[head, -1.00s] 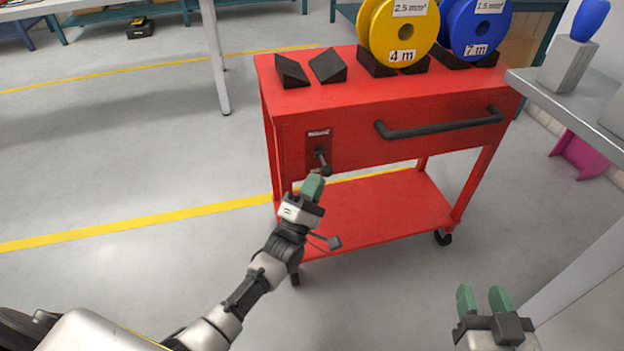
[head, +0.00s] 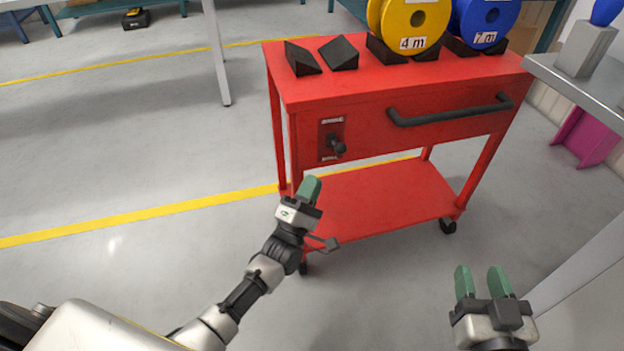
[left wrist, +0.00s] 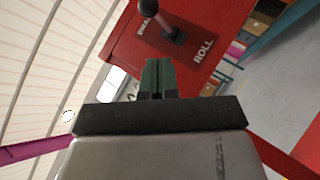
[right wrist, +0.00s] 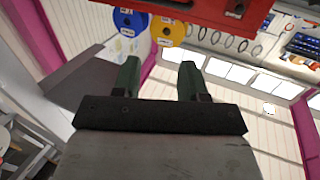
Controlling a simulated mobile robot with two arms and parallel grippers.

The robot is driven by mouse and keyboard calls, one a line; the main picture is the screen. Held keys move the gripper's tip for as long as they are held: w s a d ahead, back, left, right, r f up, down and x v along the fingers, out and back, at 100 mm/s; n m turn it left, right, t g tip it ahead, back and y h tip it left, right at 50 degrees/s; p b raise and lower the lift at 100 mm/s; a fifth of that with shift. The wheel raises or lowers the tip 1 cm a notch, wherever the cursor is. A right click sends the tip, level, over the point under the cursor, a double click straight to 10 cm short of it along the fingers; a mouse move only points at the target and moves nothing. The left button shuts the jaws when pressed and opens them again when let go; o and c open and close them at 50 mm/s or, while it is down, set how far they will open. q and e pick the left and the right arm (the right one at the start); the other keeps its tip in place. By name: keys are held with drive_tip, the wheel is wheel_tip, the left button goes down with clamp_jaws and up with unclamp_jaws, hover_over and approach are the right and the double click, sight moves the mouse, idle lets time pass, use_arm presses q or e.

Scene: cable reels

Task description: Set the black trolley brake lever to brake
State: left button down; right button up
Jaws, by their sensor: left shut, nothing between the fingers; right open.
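The black trolley brake lever (head: 338,148) sticks out from a plate on the red trolley's front (head: 375,140), between a BRAKE label above and a ROLL label below. Its knob stands clear of the ROLL label; I cannot tell its exact setting. In the left wrist view the lever's knob (left wrist: 149,6) appears on the BRAKE side of its base. My left gripper (head: 311,187) is shut and empty, below and left of the lever, apart from it in the picture. My right gripper (head: 482,281) is open and empty, far to the lower right.
A yellow reel (head: 410,18) and a blue reel (head: 482,22) stand in black chocks on the trolley top. Two empty black wedges (head: 340,52) sit at its left. A black handle (head: 450,114) runs right of the lever. A grey table (head: 555,72) stands at right.

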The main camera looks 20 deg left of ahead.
use_arm(q)
drive_tip(key=s+f+p, duration=0.1)
drive_tip(key=s+f, duration=0.2)
drive_tip(key=s, duration=0.5)
drive_tip(key=shift+s+a, duration=0.15)
drive_tip(key=shift+s, duration=0.05)
use_arm(e)
drive_tip(key=f+g, duration=0.1)
drive_tip(key=s+d+f+g, duration=0.1)
drive_tip(key=f+g+h, duration=0.1)
drive_tip(key=f+g, duration=0.1)
drive_tip(key=shift+s+d, duration=0.25)
